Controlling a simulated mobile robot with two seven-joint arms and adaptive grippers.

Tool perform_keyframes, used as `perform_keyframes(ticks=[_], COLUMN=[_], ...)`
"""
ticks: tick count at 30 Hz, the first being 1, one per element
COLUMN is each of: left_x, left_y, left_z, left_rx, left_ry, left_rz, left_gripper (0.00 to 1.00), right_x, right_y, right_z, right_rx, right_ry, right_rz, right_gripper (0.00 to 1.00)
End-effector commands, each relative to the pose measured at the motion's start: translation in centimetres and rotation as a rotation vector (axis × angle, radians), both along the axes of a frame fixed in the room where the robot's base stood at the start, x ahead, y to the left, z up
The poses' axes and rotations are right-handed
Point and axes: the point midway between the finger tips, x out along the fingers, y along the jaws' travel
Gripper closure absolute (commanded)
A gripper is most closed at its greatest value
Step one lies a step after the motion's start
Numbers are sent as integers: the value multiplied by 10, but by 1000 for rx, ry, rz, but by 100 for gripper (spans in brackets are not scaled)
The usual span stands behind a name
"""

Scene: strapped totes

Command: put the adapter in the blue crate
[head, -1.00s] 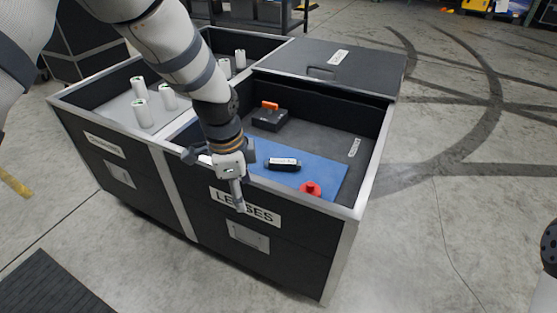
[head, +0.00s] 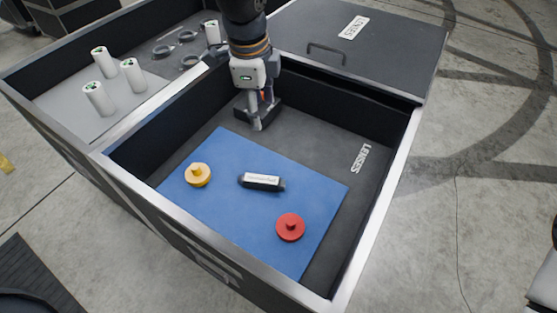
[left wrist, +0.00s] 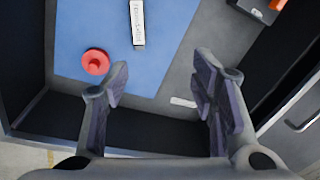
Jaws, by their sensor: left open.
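I cannot tell for sure which item is the adapter, and I see no blue crate. On the blue mat (head: 235,215) in the tote lie a yellow knobbed disc (head: 198,174), a black cylinder with a white label (head: 262,181) and a red knobbed disc (head: 290,227). A black block with an orange part (head: 268,112) lies at the tote's back, partly hidden by my left gripper (head: 258,118). In the left wrist view my left gripper (left wrist: 163,85) is open and empty; the block (left wrist: 262,10) shows at the upper right. My right gripper is out of view.
The open black tote has a metal rim (head: 383,215) and a LENSES label inside. A closed lid with a handle (head: 327,52) is behind it. The left compartment holds several white cylinders (head: 98,98) and grey rings (head: 162,50). Free floor lies to the right.

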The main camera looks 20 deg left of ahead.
Motion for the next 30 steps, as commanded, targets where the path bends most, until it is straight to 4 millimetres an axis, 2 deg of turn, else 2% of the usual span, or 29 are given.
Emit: perform_keyframes(ticks=[1,3,6,11,18,22,27,30], left_x=[-8,-12,-16,-19,-19,-18,-18,-17], left_y=[0,0,0,0,0,0,-2,-2], left_z=[-59,-86,-112,-131,-179,-194,-228,-240], left_rx=[1,1,0,1,1,0,0,1], left_ry=[68,96,120,136,133,131,132,131], left_rz=[0,0,0,0,1,1,0,0], left_gripper=[48,48,48,48,48,48,48,48], right_x=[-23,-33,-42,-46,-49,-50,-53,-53], right_y=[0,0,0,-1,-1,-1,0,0], right_z=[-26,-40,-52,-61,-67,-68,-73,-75], right_rx=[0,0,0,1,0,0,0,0], right_ry=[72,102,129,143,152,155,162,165], right_rz=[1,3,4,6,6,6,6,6], right_gripper=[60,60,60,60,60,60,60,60])
